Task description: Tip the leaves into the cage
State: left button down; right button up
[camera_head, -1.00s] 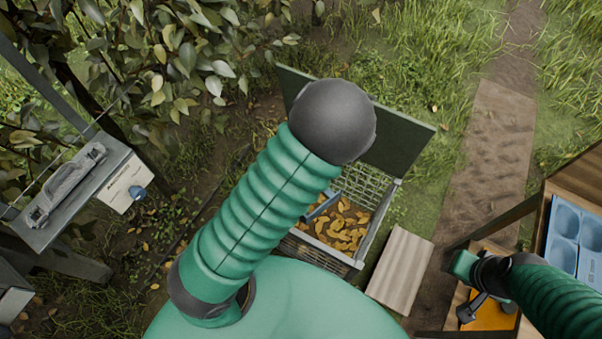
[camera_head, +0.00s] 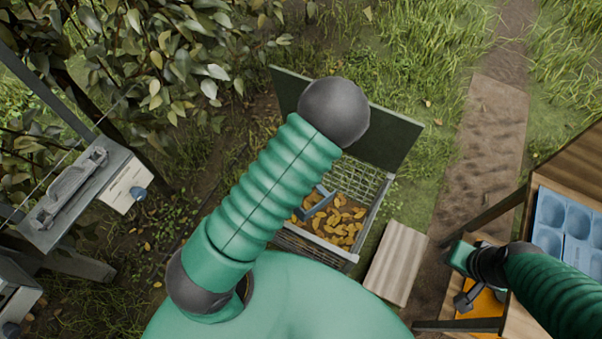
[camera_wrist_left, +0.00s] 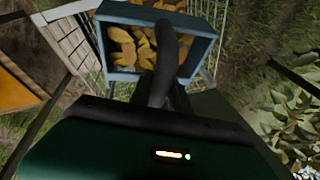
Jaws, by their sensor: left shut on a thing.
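The cage (camera_head: 375,205) is a wire-mesh box on the ground, its dark green lid standing open behind it. Orange-yellow leaves (camera_head: 340,222) lie inside it. A blue-grey box (camera_head: 314,203) shows partly over the cage in the head view, mostly behind my left arm. In the left wrist view the box (camera_wrist_left: 120,77) has leaves (camera_wrist_left: 130,45) within its rim. My left gripper (camera_wrist_left: 167,45) is shut on the box at its near side; the head view hides this gripper. My right gripper (camera_head: 462,280) hangs at the lower right, away from the cage; its finger opening is unclear.
A ridged board (camera_head: 397,262) lies right of the cage. A wooden stand with a blue moulded tray (camera_head: 562,230) is at the right edge. A grey bench with a white box (camera_head: 126,187) stands left, beneath a leafy bush. Grass and a dirt path lie behind.

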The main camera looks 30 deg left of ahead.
pick_arm(q)
jog(key=shift+w+a+r+g+p, duration=0.1)
jog(key=shift+w+a+g+p, duration=0.35)
jog(key=shift+p, duration=1.15)
jog(key=shift+w+d+g+p, duration=0.25)
jog(key=shift+p, duration=0.55)
jog(key=shift+w+d+r+p, duration=0.1)
jog(key=shift+w+d+p, duration=0.15)
jog(key=shift+p, duration=0.5)
jog(key=shift+w+d+g+y+p, duration=0.25)
jog(key=shift+w+g+y+p, duration=0.15)
jog(key=shift+w+g+p, duration=0.35)
jog(key=shift+w+f+b, duration=0.3)
jog(key=shift+f+b, duration=0.2)
jog(key=shift+f, duration=0.2)
jog(key=shift+w+d+f+g, duration=0.1)
jog(key=shift+w+f+g, duration=0.05)
jog(key=shift+w+g, duration=0.25)
jog(key=w+g+b, duration=0.1)
jog(key=b, duration=0.4)
jog(key=w+d+f+g+y+b, duration=0.1)
jog(key=w+g+b, duration=0.1)
jog(key=b, duration=0.3)
jog(key=w+f+g+b, duration=0.1)
jog(key=b, duration=0.4)
jog(key=shift+w+d+m+y, duration=0.2)
jog(key=shift+m+y, duration=0.1)
jog(key=shift+m, duration=0.1)
